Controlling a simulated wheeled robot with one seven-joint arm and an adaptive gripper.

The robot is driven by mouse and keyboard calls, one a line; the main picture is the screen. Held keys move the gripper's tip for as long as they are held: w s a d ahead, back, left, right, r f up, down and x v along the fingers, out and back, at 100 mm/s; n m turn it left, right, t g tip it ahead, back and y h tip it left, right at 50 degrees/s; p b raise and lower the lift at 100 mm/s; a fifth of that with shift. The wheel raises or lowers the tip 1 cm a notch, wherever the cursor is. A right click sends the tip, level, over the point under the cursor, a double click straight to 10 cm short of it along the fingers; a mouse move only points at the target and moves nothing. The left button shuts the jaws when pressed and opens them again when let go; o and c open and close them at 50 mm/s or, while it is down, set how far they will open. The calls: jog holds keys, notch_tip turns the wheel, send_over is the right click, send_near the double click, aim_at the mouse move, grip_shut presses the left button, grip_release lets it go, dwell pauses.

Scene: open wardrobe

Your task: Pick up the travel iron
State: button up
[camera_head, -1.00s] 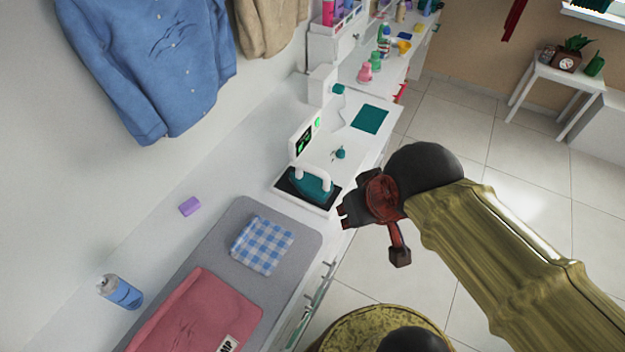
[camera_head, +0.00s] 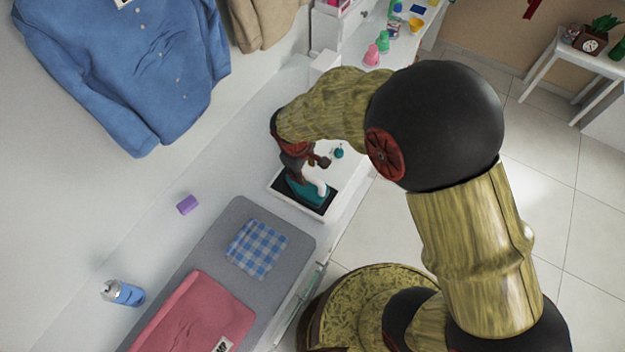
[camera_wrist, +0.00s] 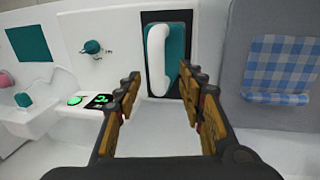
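The travel iron is teal with a white handle. In the wrist view the iron (camera_wrist: 177,50) lies on a black pad (camera_wrist: 152,17), just beyond my fingertips, with its handle running lengthwise. In the head view the iron (camera_head: 298,192) is partly hidden by my gripper (camera_head: 305,163), which is over its far end. In the wrist view my gripper (camera_wrist: 160,80) is open, its two fingers apart with nothing between them. I cannot tell whether a finger touches the iron.
A grey ironing mat (camera_head: 222,248) holds a checked cloth (camera_head: 257,248) and a pink garment (camera_head: 195,318). A panel with a green display (camera_wrist: 95,100) is close to my left finger in the wrist view. A small teal item (camera_wrist: 92,47) sits nearby.

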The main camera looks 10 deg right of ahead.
aim_at(308, 175)
jog(key=f, duration=0.2)
jog(key=w+f, duration=0.1)
jog(key=f, duration=0.1)
jog(key=d+f, duration=0.1)
jog(key=f, duration=0.2)
jog(key=shift+w+d, duration=0.1)
jog(key=shift+w, duration=0.15)
jog(key=shift+c, duration=0.4)
grip_shut()
jog(key=shift+r, duration=0.1)
